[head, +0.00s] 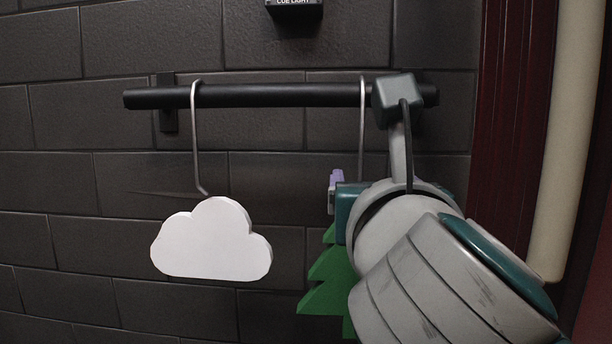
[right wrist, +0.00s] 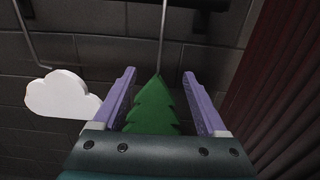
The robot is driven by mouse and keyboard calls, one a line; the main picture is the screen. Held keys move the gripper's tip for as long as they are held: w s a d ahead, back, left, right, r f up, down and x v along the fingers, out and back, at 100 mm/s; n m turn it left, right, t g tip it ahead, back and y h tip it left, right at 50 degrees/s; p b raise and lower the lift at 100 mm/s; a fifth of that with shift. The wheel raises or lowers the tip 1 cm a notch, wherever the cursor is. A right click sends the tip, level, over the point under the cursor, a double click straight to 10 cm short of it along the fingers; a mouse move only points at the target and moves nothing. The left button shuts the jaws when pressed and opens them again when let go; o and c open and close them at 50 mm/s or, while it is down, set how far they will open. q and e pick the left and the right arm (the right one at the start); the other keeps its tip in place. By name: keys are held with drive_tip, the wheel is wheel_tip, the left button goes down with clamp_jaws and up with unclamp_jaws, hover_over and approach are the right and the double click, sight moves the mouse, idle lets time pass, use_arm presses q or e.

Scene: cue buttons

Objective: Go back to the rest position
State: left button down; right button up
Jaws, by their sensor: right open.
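My right gripper (head: 334,190) is in front of the right part of the wall in the head view, with my right arm covering much of that side. In the right wrist view its two purple fingers (right wrist: 158,105) are apart, one on each side of a green tree (right wrist: 154,108). No finger is seen closed on the tree. In the head view the tree (head: 328,284) hangs under the right hook and is partly hidden by my arm. My left gripper is in neither view.
A white cloud (head: 211,243) hangs below the left wire hook (head: 195,140). Both hooks hang from a black bar (head: 270,96) on the dark brick wall. A cue light box (head: 294,12) is above. A dark red curtain (head: 500,110) and a pale pole (head: 570,140) stand at the right.

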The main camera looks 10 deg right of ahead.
drive_tip(key=shift+s, duration=0.4)
drive_tip(key=shift+r, duration=0.1)
